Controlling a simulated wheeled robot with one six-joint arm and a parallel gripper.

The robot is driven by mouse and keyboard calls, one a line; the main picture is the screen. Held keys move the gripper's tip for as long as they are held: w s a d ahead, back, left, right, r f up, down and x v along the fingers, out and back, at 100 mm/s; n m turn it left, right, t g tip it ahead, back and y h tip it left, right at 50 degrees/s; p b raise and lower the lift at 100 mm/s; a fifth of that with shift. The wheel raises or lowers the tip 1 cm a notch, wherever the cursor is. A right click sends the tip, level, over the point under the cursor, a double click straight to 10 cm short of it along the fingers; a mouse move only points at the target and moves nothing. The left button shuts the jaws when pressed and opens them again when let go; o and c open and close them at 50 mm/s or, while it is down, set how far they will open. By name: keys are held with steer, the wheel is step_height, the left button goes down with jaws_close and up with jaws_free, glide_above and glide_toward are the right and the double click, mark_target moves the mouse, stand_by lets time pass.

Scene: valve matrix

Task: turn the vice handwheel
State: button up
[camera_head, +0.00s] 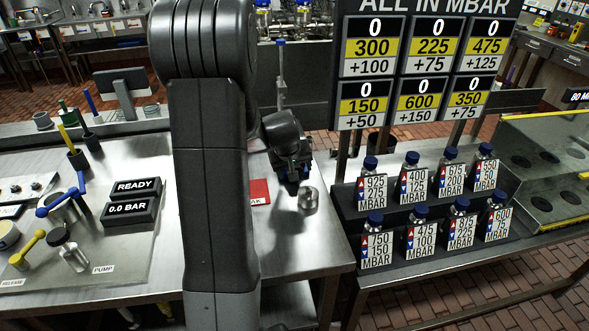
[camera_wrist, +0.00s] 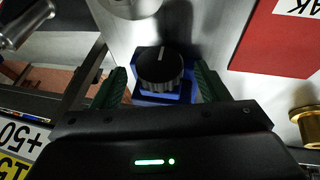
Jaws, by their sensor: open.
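The vice handwheel is a black ribbed knob with a pale line on its top (camera_wrist: 161,68), on a blue body (camera_wrist: 166,98) in the wrist view. My gripper (camera_wrist: 163,84) is open, with one green finger on each side of the knob. Gaps show between the fingers and the knob, so it is not gripped. In the head view my gripper (camera_head: 293,180) is low over the right end of the steel bench. Blue parts show around it there, but I cannot clearly separate the vice from the gripper.
A silver cylinder (camera_head: 308,199) stands close right of my gripper. A red plate (camera_head: 260,191) lies on its left, also in the wrist view (camera_wrist: 282,40). A brass fitting (camera_wrist: 305,124) is nearby. A rack of blue-capped bottles (camera_head: 400,257) stands right of the bench's edge.

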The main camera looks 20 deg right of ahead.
steer(key=shift+w+d+f, duration=0.1)
steer(key=shift+d+f, duration=0.05)
steer(key=shift+f, duration=0.25)
steer(key=c, duration=1)
